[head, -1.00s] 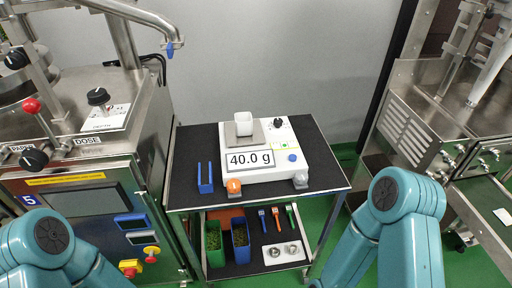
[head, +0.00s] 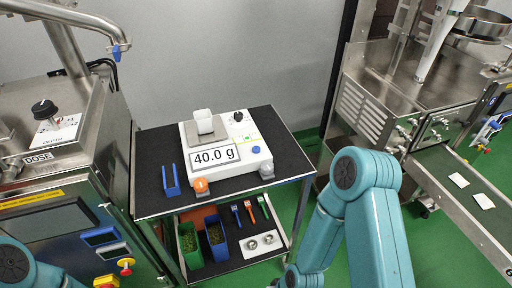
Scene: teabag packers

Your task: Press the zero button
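A white scale (head: 228,152) stands on the black top of a cart. Its display (head: 214,156) reads 40.0 g. A blue round button (head: 256,149) is on its front right, with a small green marking behind it and a black knob (head: 238,116) at the back. I cannot read which control is marked zero. A white cup (head: 203,121) sits on the metal weighing plate. My teal arm links show at the lower left and lower right; neither gripper is in view, and nothing touches the scale.
The cart top (head: 150,182) has free room around the scale. The lower shelf holds green and blue bins and several small tools. A steel machine (head: 50,170) stands left; a machine with a conveyor (head: 455,185) stands right.

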